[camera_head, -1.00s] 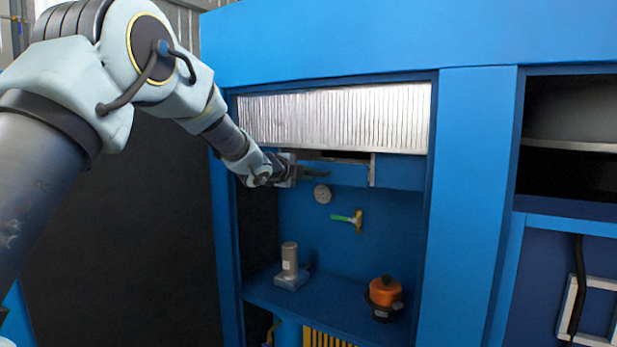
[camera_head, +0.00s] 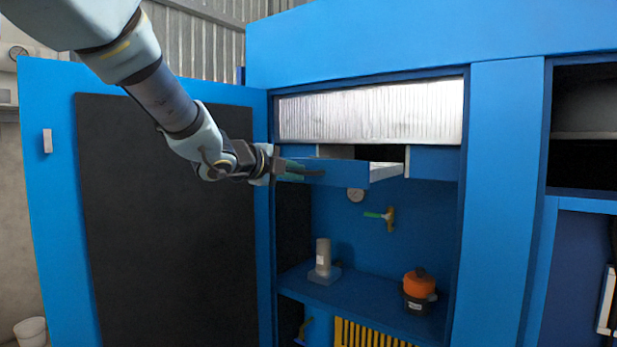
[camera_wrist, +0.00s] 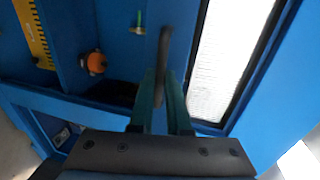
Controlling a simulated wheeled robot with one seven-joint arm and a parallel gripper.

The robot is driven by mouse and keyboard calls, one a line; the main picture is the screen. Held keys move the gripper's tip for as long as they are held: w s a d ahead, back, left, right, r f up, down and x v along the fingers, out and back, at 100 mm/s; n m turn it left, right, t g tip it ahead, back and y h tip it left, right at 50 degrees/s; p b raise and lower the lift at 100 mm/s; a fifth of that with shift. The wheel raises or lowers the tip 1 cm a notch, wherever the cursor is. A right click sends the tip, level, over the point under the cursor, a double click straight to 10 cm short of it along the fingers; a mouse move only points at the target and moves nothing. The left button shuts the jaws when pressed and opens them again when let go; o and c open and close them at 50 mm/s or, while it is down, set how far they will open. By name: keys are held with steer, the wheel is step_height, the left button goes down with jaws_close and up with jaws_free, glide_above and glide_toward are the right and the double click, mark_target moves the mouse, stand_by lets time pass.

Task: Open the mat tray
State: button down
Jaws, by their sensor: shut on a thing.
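The mat tray (camera_head: 384,172) is a blue drawer under the ribbed silver panel in the cabinet. It stands part way out, with a dark gap behind its front and a pale inner side showing. My gripper (camera_head: 296,171) is at the left part of its front, shut on the tray's handle. In the wrist view my green fingers (camera_wrist: 167,92) close around a thin dark bar (camera_wrist: 163,55), seen nearly edge on. The exact grip on the handle is small and partly hidden in the head view.
The ribbed silver panel (camera_head: 372,112) is right above the tray. A grey device (camera_head: 323,258) and an orange-topped pot (camera_head: 419,287) stand on the shelf below. A gauge and a green-handled tool (camera_head: 388,218) are on the back wall. The open blue door (camera_head: 50,230) is at left.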

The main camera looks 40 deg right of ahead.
steer(key=shift+f+v, duration=0.25)
steer(key=shift+v, duration=0.95)
steer(key=c, duration=0.9)
jaws_free()
steer(key=shift+a, duration=0.15)
steer(key=v, duration=1)
steer(key=shift+a, duration=0.3)
steer(key=shift+s, duration=0.1)
